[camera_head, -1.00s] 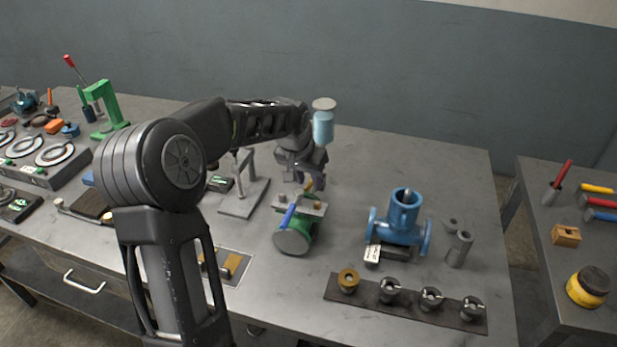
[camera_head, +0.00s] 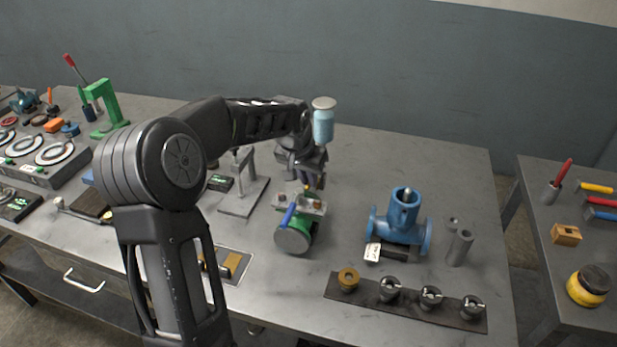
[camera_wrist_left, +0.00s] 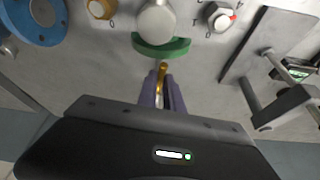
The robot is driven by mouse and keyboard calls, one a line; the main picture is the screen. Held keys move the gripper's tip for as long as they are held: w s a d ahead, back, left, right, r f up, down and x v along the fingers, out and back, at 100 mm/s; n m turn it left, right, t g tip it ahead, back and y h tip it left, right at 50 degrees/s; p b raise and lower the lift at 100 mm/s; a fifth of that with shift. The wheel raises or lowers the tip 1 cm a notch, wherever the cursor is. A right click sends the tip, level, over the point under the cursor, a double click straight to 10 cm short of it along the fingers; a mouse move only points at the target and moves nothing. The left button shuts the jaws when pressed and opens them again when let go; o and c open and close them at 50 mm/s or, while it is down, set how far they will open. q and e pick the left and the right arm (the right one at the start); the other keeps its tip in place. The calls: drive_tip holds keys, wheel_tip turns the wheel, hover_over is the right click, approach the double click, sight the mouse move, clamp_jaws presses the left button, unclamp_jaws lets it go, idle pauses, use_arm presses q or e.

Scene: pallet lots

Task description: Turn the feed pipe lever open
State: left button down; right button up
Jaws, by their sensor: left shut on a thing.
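A green-bodied fitting (camera_head: 304,238) with a round grey end lies at the middle of the table. My left gripper (camera_head: 311,188) is just behind the fitting, pointing down. In the left wrist view its purple fingers (camera_wrist_left: 162,88) are closed on a slim yellow lever-like piece (camera_wrist_left: 162,70). The green fitting (camera_wrist_left: 160,47) is beyond the fingertips there. The lower end of the yellow piece is partly hidden. No label shows which lever is the feed pipe's.
A blue flanged valve body (camera_head: 399,228) stands to the right, with grey cylinders (camera_head: 459,247) beside it. A dark strip (camera_head: 455,317) with several fittings lies in front. A grey stand (camera_head: 243,195) is close on the left. The back right of the table is clear.

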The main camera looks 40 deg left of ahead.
use_arm(q)
drive_tip(key=shift+w+d+f+n+b, duration=0.1)
drive_tip(key=shift+d+f+n+b, duration=0.1)
drive_tip(key=shift+n+b, duration=0.3)
drive_tip(key=shift+r, duration=0.15)
drive_tip(key=c, duration=1.5)
unclamp_jaws()
drive_tip(key=b+v, duration=0.1)
drive_tip(key=v, duration=0.7)
